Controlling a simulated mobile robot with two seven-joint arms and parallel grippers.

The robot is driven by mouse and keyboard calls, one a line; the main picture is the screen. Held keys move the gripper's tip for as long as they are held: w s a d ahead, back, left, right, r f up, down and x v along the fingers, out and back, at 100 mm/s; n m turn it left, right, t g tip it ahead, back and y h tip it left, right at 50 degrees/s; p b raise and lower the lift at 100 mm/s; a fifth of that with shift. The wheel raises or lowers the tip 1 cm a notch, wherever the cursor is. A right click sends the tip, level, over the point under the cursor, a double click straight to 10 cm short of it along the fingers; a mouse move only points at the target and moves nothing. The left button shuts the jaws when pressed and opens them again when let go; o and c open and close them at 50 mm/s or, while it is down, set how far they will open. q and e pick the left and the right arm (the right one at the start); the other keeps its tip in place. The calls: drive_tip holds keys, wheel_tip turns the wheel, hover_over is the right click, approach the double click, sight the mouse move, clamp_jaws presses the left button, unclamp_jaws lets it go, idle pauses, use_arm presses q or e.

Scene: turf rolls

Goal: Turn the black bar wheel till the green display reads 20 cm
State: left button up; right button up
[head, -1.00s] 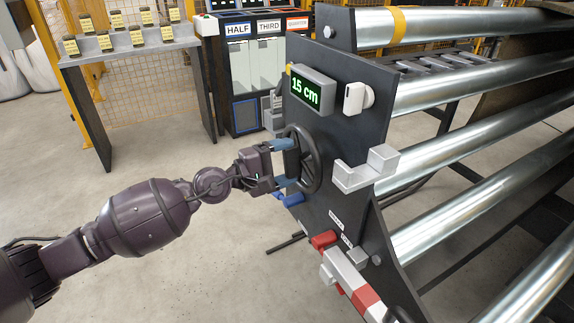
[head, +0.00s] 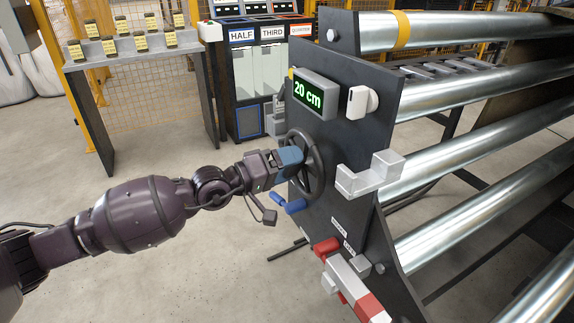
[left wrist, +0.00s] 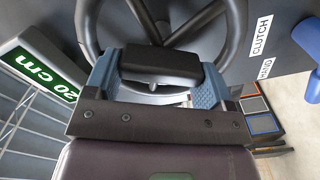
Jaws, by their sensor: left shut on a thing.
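The black bar wheel (head: 316,160) stands on the dark side plate of the roll stand; its rim and spokes also show in the left wrist view (left wrist: 232,35). The green display (head: 308,95) above it reads 20 cm, and the same reading shows sideways in the left wrist view (left wrist: 47,72). My left gripper (head: 292,157) is at the wheel, its blue fingers on either side of the wheel's black hub or bar (left wrist: 160,65), shut on it. Part of the hub is hidden by the fingers. My right gripper is not in view.
A blue handle (head: 293,206) sits below the wheel, and a red handle (head: 326,246) lower down. A white knob (head: 361,102) and a grey bracket (head: 370,174) stick out from the plate. Steel rollers (head: 470,85) extend right.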

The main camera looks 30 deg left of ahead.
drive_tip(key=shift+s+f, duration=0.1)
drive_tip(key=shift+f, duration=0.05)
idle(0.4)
use_arm(q)
drive_tip(key=o, duration=1.2)
drive_tip(key=shift+o, duration=0.2)
drive_tip(key=shift+s+a, duration=0.1)
drive_tip(key=shift+s, duration=0.05)
drive_tip(key=p+v, duration=0.1)
drive_tip(key=v, duration=0.9)
drive_tip(key=shift+s, duration=0.2)
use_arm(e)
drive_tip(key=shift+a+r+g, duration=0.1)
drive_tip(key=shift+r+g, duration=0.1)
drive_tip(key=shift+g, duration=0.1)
use_arm(q)
drive_tip(key=shift+a, duration=0.1)
